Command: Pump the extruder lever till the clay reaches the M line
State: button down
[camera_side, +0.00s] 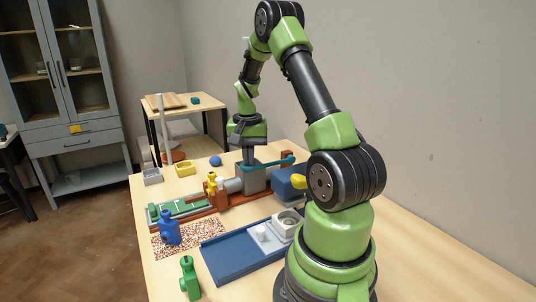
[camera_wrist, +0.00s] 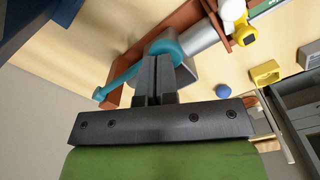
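The extruder has a grey block (camera_side: 254,181) and a pale grey barrel (camera_side: 233,186) on a red-brown base. Its teal lever (camera_side: 279,162) slants across the block's top; it also shows in the wrist view (camera_wrist: 120,81), running from a round hub to a knobbed end. A green board (camera_side: 183,207) with white marks lies beyond the barrel's mouth; I cannot read the M line or make out where the clay ends. My gripper (camera_side: 248,162) points down over the block by the lever's hub. Its fingers (camera_wrist: 153,62) look shut together, with nothing visible between them; contact with the lever is unclear.
A yellow bottle-shaped piece (camera_side: 211,183) stands beside the barrel. A blue one (camera_side: 168,227) stands on a speckled mat (camera_side: 205,240), a green one (camera_side: 189,279) nearer. A blue tray (camera_side: 226,262) holds pale pieces. A blue ball (camera_side: 215,160) and yellow box (camera_side: 185,168) sit behind.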

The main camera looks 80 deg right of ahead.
aim_at(249, 170)
jog(key=shift+f, duration=2.2)
jog(key=shift+r, duration=5.2)
jog(key=shift+r, duration=0.1)
notch_tip(249, 170, up, 5)
jog(key=shift+f, duration=0.1)
